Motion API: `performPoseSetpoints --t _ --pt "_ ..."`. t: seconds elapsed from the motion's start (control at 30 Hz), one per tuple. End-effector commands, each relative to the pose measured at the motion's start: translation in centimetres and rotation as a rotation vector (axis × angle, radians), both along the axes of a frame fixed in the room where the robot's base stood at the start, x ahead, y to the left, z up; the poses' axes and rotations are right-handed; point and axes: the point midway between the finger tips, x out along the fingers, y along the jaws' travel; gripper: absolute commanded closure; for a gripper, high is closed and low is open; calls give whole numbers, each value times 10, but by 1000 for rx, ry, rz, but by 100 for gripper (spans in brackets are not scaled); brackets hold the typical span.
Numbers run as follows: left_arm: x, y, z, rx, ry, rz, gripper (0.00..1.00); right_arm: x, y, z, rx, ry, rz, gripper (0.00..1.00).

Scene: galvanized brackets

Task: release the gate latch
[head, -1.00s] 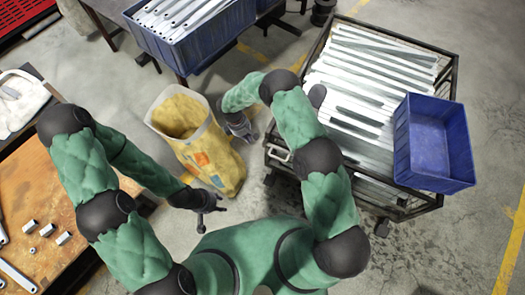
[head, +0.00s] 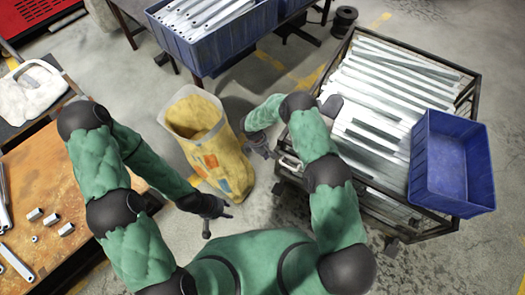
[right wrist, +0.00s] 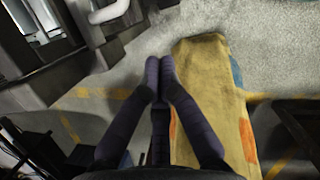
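The cage cart (head: 470,92) stands at the right, filled with galvanized bars. A pale bent handle, perhaps the gate latch (head: 290,163), shows at its near left corner. The pale handle also shows at the top left of the right wrist view (right wrist: 108,12). My right gripper (head: 270,154) is just left of this corner, apart from the handle as far as I can tell. In the right wrist view its fingertips (right wrist: 160,64) meet with nothing visible between them. My left gripper (head: 218,224) hangs empty near my body, its fingers spread.
A yellow sack (head: 215,150) stands close left of my right gripper. A blue bin (head: 450,165) rests on the cart's right side. Another blue bin (head: 225,50) holds bars at the back. A workbench (head: 45,190) with small metal parts is at left.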

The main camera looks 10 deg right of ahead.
Motion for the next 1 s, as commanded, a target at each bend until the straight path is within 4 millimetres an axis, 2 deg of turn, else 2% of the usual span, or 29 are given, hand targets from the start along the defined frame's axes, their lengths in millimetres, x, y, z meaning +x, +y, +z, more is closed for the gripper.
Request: performPoseSetpoints --t 0.03,0.3,0.77,1.0 --pt "0 0 -5 0 0 0 60 -2 -5 -8 -1 0 -2 100" --pt "0 0 -10 0 0 0 60 -14 -32 -12 0 0 -1 100" --pt "0 0 -10 0 0 0 60 -17 -37 -12 1 -1 0 100" --pt "0 0 -6 0 0 0 60 -35 -62 -11 -1 0 -1 100"
